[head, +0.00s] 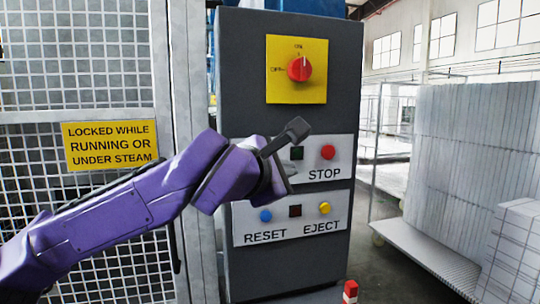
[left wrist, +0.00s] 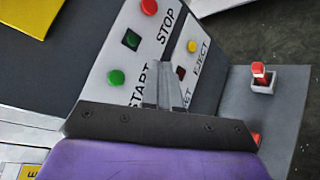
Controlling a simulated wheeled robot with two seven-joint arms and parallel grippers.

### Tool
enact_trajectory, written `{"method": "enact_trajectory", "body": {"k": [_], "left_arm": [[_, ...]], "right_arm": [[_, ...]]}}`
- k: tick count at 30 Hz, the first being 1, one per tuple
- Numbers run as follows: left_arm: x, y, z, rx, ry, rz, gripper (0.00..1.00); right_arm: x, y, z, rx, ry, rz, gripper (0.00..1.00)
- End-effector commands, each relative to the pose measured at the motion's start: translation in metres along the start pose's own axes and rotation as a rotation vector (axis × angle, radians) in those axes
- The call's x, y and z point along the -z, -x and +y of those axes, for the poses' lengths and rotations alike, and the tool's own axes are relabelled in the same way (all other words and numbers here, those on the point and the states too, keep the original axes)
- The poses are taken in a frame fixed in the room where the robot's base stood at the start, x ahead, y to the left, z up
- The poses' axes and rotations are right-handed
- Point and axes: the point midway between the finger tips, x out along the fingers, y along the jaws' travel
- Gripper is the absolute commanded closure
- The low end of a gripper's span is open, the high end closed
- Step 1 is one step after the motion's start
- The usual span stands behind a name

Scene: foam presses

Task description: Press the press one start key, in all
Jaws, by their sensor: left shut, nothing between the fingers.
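The green start key (left wrist: 115,77) shows in the left wrist view on a pale plate, with the START label beside it. In the head view my left arm and gripper hide it. My left gripper (head: 288,176) is in front of the panel, left of the STOP label. Its grey fingers (left wrist: 160,80) are shut and empty, and in the left wrist view they lie right of the green key, over the panel's labels. I cannot tell whether they touch the panel. My right gripper is not in view.
The red stop key (head: 328,152) and a dark green lamp (head: 297,153) share the upper plate. The blue reset key (head: 265,216) and yellow eject key (head: 325,208) are below. A red rotary switch (head: 300,69) is above. A mesh fence (head: 75,60) stands left.

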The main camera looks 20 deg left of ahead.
Motion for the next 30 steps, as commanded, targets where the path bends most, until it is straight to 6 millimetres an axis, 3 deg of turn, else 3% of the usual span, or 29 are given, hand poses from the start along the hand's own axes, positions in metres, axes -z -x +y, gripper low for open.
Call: {"method": "enact_trajectory", "body": {"k": [10,30], "left_arm": [[0.011,0.003,0.007,-0.011,0.006,0.018,1.00],[0.051,-0.054,0.048,-0.010,0.004,0.014,1.00]], "right_arm": [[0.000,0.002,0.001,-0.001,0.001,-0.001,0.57],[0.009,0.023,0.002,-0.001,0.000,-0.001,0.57]]}}
